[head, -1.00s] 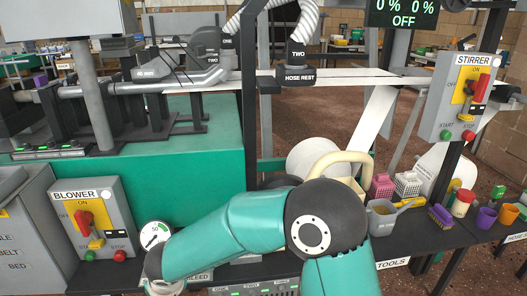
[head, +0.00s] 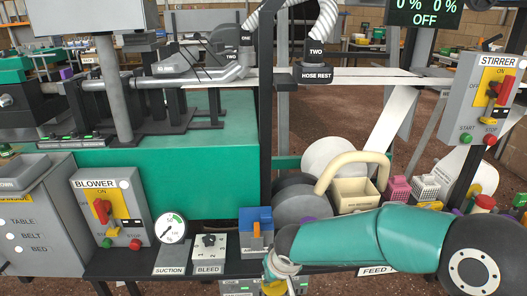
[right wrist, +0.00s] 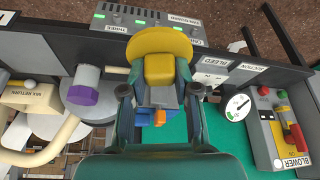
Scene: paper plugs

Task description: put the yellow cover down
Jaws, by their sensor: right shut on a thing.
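The yellow cover (right wrist: 160,68) is in the right wrist view, with a rounded broad end and a squarer block. My right gripper (right wrist: 160,93) is shut on it, one dark finger on each side. In the head view my right arm comes in from the right, and its wrist end is low at the bottom centre. A bit of yellow (head: 275,288) shows there at the frame's bottom edge; most of the cover and the fingers are hidden or cut off. My left gripper is not in view.
A blue-topped grey box (head: 256,228) with an orange tab stands just beyond my wrist. The bleed box (head: 209,248), suction gauge (head: 171,231) and blower box (head: 110,208) stand to its left. A cream bin (head: 353,194) and grey rolls are behind my arm.

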